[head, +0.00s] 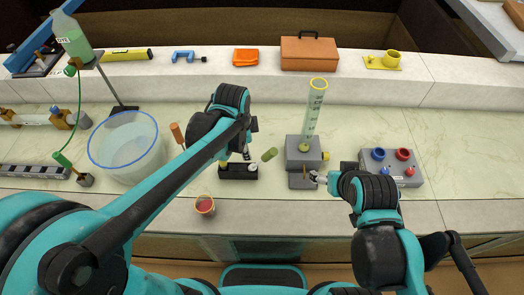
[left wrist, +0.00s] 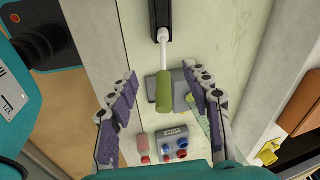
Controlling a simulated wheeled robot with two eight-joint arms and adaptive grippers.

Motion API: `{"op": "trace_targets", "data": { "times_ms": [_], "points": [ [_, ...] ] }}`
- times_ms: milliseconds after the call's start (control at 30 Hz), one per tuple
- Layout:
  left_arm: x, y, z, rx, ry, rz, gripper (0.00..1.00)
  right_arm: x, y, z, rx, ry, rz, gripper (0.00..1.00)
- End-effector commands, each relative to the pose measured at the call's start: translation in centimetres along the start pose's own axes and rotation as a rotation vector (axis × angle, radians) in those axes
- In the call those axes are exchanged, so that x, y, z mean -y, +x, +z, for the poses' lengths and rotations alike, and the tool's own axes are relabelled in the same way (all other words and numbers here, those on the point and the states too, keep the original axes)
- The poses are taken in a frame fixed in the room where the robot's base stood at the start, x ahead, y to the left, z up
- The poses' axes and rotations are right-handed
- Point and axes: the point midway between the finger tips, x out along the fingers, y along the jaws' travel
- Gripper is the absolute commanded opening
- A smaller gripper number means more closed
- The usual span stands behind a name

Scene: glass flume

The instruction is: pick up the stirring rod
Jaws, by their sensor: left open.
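The stirring rod has a thick green handle (head: 270,154) and a thin white shaft. In the left wrist view the handle (left wrist: 163,92) points toward the bottom of the picture, and its shaft (left wrist: 163,55) runs up to a black holder (left wrist: 161,18). The black holder (head: 238,172) also shows on the counter in the head view. My left gripper (left wrist: 160,98) is open, with the green handle between its spread fingers in the picture and no contact visible. My right gripper (head: 316,178) is beside the grey stand; its finger opening is too small to judge.
A tall measuring cylinder (head: 313,108) stands on the grey stand (head: 297,150) right of the handle. A box with red and blue knobs (head: 396,181) is farther right. A small cup of red liquid (head: 205,206) is near the front edge. A large clear bowl (head: 127,147) stands left.

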Motion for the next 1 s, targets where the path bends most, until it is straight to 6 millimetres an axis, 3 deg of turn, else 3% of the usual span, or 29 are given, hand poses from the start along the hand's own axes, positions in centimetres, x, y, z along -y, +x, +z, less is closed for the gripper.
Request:
{"op": "trace_targets", "data": {
  "times_ms": [100,300,1000],
  "points": [
    [1.1,1.0,-2.8,0.011,0.22,0.061,0.49,0.0,-1.6,-1.1,0.0,0.0,0.0,0.75],
    [1.5,2.8,-5.0,0.014,0.437,0.121,0.49,0.0,-2.4,-1.7,0.0,0.0,0.0,0.75],
    [-0.1,11.0,-5.6,0.014,0.48,0.132,0.49,0.0,-0.8,-0.6,0.0,0.0,0.0,0.75]
  ]
}}
